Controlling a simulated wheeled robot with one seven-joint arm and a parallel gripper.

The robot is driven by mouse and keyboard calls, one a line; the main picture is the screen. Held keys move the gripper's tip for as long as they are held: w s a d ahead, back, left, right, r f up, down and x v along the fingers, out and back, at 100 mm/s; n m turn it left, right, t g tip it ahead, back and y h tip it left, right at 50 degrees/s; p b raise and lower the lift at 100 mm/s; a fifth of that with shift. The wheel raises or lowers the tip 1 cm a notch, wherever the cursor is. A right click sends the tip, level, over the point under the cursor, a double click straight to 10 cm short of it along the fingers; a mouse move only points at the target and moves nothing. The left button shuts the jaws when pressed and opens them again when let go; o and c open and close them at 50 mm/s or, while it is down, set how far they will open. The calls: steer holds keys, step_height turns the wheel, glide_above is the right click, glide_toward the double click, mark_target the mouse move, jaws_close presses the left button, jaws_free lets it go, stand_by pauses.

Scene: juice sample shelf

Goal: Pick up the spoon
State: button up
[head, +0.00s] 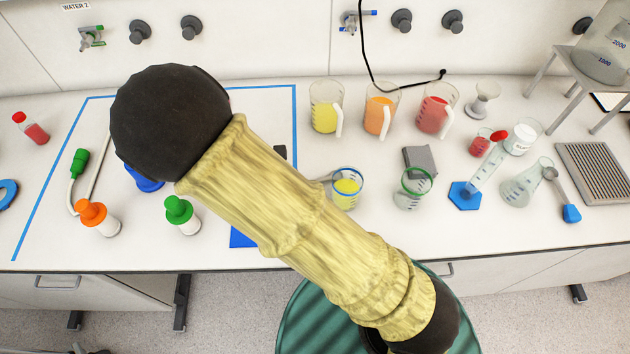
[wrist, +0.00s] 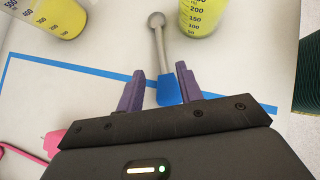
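A spoon (wrist: 160,45) with a grey bowl and shaft and a blue handle end lies on the white counter in the wrist view. My gripper (wrist: 159,70) is open, with its purple fingers on either side of the blue handle and a gap to each side. I cannot tell how high the fingers are above the counter. In the head view my forearm hides the gripper and most of the spoon. A second grey spoon with a blue handle (head: 571,213) lies at the right of the counter.
A small yellow-filled beaker (wrist: 205,15) stands close to the spoon's right; a yellow jug (wrist: 62,15) stands to its left. An orange jug (head: 381,112), a red jug (head: 435,112) and a clear beaker (head: 411,195) stand farther right.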

steer(key=x, duration=0.3)
steer(key=p+x, duration=0.1)
steer(key=x, duration=0.1)
steer(key=shift+s+d+r, duration=0.1)
steer(key=shift+d+r, duration=0.15)
steer(key=shift+d, duration=0.2)
steer(key=shift+c, duration=0.3)
jaws_close()
